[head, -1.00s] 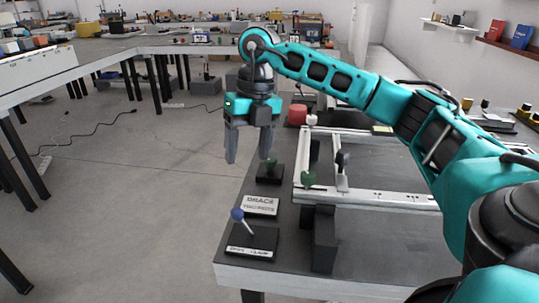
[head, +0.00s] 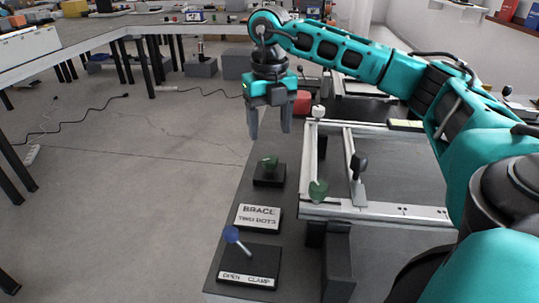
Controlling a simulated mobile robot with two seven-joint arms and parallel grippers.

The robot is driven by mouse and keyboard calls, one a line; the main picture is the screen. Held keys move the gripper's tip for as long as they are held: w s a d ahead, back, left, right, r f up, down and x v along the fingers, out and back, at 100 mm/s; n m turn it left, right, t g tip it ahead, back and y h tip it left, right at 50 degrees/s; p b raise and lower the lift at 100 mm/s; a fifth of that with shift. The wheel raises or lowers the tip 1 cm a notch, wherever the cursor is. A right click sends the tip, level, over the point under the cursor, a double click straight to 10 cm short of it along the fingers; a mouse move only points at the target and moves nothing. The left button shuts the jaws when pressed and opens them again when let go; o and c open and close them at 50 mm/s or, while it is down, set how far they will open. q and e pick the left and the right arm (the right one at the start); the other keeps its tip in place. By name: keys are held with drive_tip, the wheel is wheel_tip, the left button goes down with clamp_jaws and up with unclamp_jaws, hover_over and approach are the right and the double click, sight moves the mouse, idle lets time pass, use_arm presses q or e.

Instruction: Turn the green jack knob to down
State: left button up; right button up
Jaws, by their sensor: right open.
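A small green knob (head: 270,162) stands on a black block near the left edge of the grey workbench (head: 380,242). A second green knob (head: 318,191) sits at the front left corner of the pale metal frame. I cannot tell from the picture alone which of the two is the jack knob. My right gripper (head: 269,132) points down with its two grey fingers apart and nothing between them. In the picture its fingertips are just above the green knob on the black block, and they look clear of it. My left gripper is not in view.
A blue-tipped lever (head: 232,234) on a black base labelled "OPEN CLAMP" stands at the front. A "BRACE TWO DOTS" sign (head: 258,217) lies behind it. Left of the bench is open floor.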

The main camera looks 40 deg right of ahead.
sight(269, 158)
wheel_tip(269, 158, down, 8)
drive_tip(key=shift+r+b, duration=0.15)
drive_tip(key=shift+b, duration=0.5)
drive_tip(key=shift+c, duration=0.3)
drive_tip(key=c, duration=1)
drive_tip(key=shift+r+n, duration=0.1)
drive_tip(key=shift+n, duration=0.2)
